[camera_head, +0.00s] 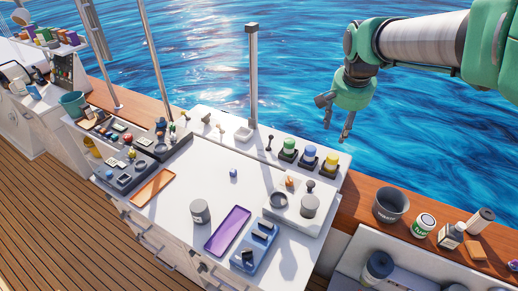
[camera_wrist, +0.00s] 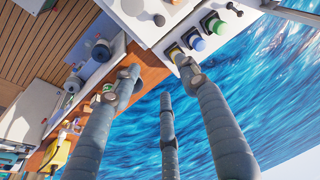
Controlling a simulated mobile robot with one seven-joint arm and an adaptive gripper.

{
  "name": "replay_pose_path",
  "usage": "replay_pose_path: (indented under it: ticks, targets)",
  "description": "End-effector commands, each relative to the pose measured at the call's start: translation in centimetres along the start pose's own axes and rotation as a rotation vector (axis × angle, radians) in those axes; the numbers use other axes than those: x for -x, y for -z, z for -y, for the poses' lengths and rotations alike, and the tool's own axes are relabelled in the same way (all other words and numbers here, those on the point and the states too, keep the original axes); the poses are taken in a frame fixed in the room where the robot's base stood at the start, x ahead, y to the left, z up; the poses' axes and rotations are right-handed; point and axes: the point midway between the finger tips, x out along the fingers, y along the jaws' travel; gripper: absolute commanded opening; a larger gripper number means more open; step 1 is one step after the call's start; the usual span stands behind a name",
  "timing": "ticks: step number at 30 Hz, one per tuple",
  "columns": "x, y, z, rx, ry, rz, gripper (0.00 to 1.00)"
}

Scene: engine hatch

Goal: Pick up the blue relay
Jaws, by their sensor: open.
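A small blue block (camera_head: 234,173), which looks like the blue relay, sits alone on the white counter (camera_head: 192,174), near its middle in the head view. It is too small to make out details, and I cannot pick it out in the wrist view. My gripper (camera_head: 336,116) hangs over the water beyond the counter's back right edge, well apart from the block. Its fingers are spread and empty. In the wrist view the spread fingers of my gripper (camera_wrist: 158,77) show with water and the counter's edge behind them.
A purple tray (camera_head: 228,229), a grey can (camera_head: 200,211) and a blue holder with dark pieces (camera_head: 254,246) stand in front of the block. An orange tray (camera_head: 153,187) lies left. Green, blue and yellow buttons (camera_head: 310,155) line the back right. A post (camera_head: 252,75) rises behind.

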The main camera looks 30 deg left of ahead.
Motion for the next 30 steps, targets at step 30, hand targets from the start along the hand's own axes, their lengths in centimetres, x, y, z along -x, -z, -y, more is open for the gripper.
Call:
replay_pose_path:
  ticks: [30]
  targets:
    - [-21.2, -1.5, 30.6, 0.040, -0.037, 0.104, 0.44]
